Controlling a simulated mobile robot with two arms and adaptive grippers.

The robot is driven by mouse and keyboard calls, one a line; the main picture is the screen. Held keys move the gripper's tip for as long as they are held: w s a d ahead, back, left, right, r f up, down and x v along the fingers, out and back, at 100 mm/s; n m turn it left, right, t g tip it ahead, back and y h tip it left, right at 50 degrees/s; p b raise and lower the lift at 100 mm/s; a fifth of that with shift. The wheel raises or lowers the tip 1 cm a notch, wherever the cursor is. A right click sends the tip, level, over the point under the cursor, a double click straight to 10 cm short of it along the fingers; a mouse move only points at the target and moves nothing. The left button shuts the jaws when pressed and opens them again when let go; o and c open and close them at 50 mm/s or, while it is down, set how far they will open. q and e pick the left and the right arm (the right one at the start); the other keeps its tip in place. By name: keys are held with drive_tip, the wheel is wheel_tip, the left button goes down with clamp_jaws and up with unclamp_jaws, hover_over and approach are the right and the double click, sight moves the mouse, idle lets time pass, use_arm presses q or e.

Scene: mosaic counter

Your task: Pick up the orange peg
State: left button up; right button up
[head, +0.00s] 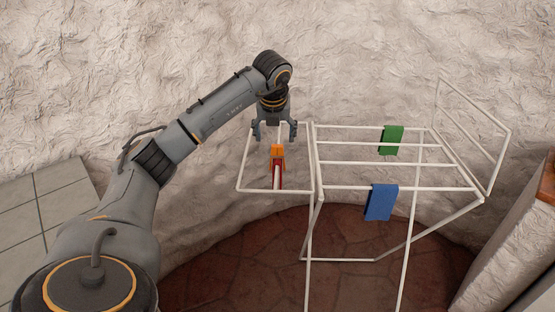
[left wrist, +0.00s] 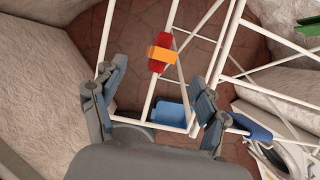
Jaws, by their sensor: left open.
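The orange peg (head: 278,151) sits on top of a narrow red cloth (head: 283,176) that hangs over a bar of the white drying rack (head: 383,161). In the left wrist view the orange peg (left wrist: 162,54) lies across the red cloth (left wrist: 165,39). My left gripper (head: 275,139) is open and empty, with its fingers pointing down just above the peg in the head view. In the left wrist view the peg shows beyond the gap between the two fingers (left wrist: 157,73), apart from both. My right gripper is not in view.
A green cloth (head: 391,140) and a blue cloth (head: 380,202) hang on the rack's right part. A rough pale wall (head: 360,50) stands behind. A wooden-sided counter (head: 512,245) is at the right edge. A blue thing (left wrist: 170,112) shows low in the left wrist view.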

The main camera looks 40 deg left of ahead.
sight(275, 148)
use_arm(q)
drive_tip(key=x, duration=0.5)
drive_tip(key=shift+f, duration=0.35)
drive_tip(key=shift+p+x, duration=0.6)
drive_tip(key=shift+x, duration=0.4)
drive_tip(key=x, duration=0.3)
drive_tip(key=shift+w+f+p, duration=0.1)
drive_tip(key=shift+w+p, duration=0.25)
drive_tip(key=shift+w, duration=0.05)
drive_tip(key=shift+w+a+f, duration=0.1)
drive_tip(key=shift+f, duration=0.15)
drive_tip(key=c, duration=1)
